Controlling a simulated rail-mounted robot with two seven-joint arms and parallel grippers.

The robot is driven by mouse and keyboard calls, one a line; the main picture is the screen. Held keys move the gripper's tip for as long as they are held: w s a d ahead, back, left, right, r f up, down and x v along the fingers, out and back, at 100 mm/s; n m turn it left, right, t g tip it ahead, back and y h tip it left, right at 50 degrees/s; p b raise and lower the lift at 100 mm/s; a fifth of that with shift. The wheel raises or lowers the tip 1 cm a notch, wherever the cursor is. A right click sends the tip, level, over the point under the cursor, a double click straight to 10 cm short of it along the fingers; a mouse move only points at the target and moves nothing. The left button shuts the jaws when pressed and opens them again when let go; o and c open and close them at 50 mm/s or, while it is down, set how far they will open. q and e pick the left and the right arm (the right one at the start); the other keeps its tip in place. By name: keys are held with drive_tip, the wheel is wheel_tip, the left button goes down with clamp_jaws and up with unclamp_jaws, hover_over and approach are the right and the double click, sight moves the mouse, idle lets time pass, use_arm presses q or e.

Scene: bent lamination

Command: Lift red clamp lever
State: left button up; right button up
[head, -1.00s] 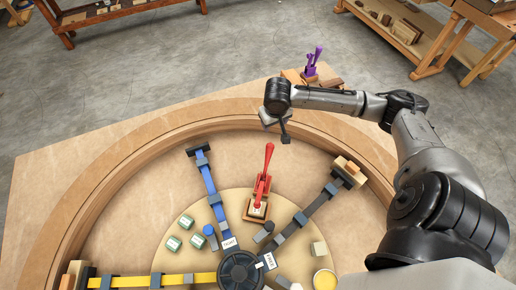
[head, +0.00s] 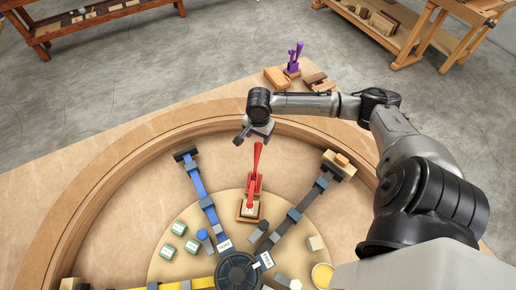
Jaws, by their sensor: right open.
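The red clamp lever (head: 255,166) stands up from a red toggle clamp on a small wooden block (head: 248,212), on the round light-wood plate. My right gripper (head: 241,138) hangs just above and slightly left of the lever's top end. Its jaws are open and hold nothing; the gap between them is hard to make out. It looks apart from the lever, though the height between them is hard to judge. My left gripper is out of view.
A curved wooden rim (head: 130,155) surrounds the plate. Blue (head: 200,187), grey (head: 300,207) and yellow (head: 200,284) arms spread from a dark hub (head: 240,271). Green-white blocks (head: 179,228) lie left of the clamp. A purple clamp (head: 294,58) stands behind the rim.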

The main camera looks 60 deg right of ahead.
sight(258, 145)
wheel_tip(258, 145, down, 9)
drive_tip(key=shift+r+b, duration=0.1)
drive_tip(key=shift+b, duration=0.45)
clamp_jaws()
idle(0.5)
